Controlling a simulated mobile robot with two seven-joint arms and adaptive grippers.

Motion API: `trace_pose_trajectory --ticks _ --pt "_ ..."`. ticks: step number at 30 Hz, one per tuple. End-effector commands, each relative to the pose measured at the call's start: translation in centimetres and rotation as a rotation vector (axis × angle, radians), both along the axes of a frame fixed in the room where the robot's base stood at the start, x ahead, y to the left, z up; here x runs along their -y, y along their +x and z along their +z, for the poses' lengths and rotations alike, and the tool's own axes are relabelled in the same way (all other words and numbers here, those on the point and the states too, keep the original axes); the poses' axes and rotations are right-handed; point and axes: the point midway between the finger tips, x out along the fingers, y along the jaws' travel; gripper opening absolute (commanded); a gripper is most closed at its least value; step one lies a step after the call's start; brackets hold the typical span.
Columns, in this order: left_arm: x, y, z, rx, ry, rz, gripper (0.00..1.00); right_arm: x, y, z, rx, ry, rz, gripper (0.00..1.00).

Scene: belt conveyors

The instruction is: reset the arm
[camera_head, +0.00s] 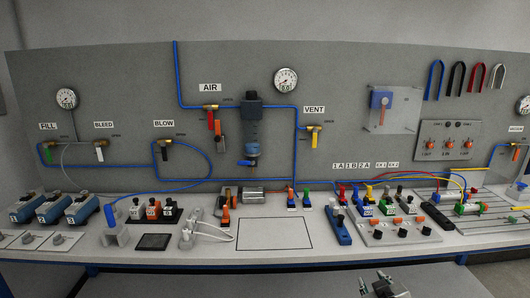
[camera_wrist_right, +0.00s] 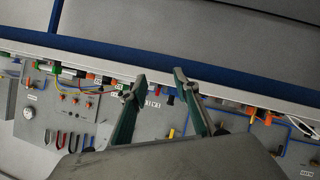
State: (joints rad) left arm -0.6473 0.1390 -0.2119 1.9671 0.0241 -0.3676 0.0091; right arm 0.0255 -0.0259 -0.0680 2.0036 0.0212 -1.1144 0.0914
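My right gripper (camera_head: 374,284) shows at the bottom edge of the head view, in front of the bench and apart from it. In the right wrist view the two fingers of the right gripper (camera_wrist_right: 160,82) stand apart with nothing between them. The rest of my right arm is mostly cut off by the lower edge of the head view. My left gripper is not in view.
A long grey bench (camera_head: 330,258) with a blue frame carries valve blocks, blue devices (camera_head: 82,208) and switches. An upright panel (camera_head: 350,90) behind it holds gauges (camera_head: 286,80), coloured valves and blue tubes. Bare floor space lies in front of the bench.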

Motion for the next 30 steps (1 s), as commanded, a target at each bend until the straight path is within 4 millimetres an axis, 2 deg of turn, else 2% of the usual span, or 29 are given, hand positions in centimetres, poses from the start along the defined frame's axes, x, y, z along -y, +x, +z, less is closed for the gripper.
trace_pose_trajectory --ticks 1,3,6,9,15,22,30 --pt "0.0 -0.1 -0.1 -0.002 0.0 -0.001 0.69 0.9 -3.3 -2.0 -0.061 -0.051 0.0 0.31" --pt "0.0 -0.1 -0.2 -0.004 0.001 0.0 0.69 2.0 -7.5 -3.9 -0.141 -0.116 0.002 0.31" --pt "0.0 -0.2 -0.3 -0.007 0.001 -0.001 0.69 3.3 -12.7 -5.7 -0.24 -0.198 0.01 0.31" --pt "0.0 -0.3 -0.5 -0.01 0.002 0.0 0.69 4.3 -16.7 -6.6 -0.314 -0.259 0.018 0.31" --pt "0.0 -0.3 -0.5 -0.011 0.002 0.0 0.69 5.7 -22.9 -7.3 -0.429 -0.349 0.037 0.31" --pt "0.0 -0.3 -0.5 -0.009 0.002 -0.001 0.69 6.9 -28.6 -7.2 -0.537 -0.43 0.061 0.31" --pt "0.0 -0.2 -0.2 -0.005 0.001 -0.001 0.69 2.7 -26.4 -11.3 -0.443 -0.29 0.134 0.31"
